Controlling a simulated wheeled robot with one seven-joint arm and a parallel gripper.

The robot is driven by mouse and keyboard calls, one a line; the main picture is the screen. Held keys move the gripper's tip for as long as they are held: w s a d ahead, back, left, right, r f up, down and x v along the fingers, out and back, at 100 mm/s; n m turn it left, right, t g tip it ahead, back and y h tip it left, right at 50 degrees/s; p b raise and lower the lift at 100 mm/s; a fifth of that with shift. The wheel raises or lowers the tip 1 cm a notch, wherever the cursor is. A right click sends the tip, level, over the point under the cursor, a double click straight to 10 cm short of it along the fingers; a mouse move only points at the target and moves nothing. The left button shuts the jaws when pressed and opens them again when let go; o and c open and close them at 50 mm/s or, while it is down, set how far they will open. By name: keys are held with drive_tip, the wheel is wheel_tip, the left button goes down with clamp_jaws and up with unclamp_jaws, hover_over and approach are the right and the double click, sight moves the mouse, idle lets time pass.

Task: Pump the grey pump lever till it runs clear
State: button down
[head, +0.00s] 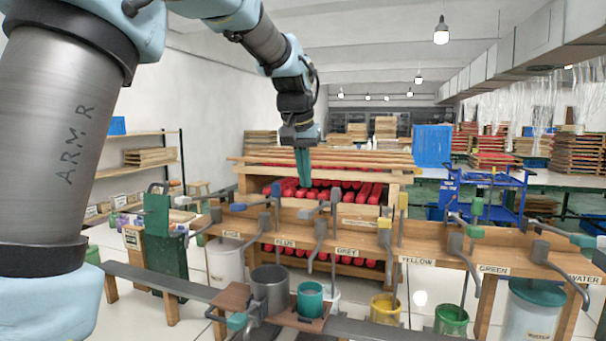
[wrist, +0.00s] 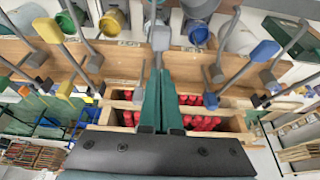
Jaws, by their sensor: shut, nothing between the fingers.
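The grey pump lever (head: 307,213) sits on the wooden pump rail above the GREY label (head: 347,251). Its grey handle also shows in the wrist view (wrist: 160,38), just beyond my fingertips. My gripper (head: 303,184) has teal fingers pointing down, shut and empty, above and behind the lever in the head view. The fingers (wrist: 161,78) look apart from the handle, though the exact gap is hard to judge. A pale bucket (head: 331,297) below the grey pump is partly hidden by a teal cup (head: 310,299). I cannot see what comes from the spout.
Blue (head: 238,207) and yellow (head: 403,200) lever handles stand close on either side. A metal pot (head: 270,288) stands beside the teal cup on a board in front. A yellow bucket (head: 385,309) is to the right. A wooden rack (head: 250,181) of red pieces stands behind.

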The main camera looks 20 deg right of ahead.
drive_tip(key=shift+f+b, duration=0.6)
drive_tip(key=shift+f, duration=0.65)
drive_tip(key=shift+f, duration=0.1)
drive_tip(key=shift+f+b, duration=3.55)
drive_tip(key=shift+f, duration=1.8)
wheel_tip(320, 180, up, 11)
drive_tip(key=p, duration=0.9)
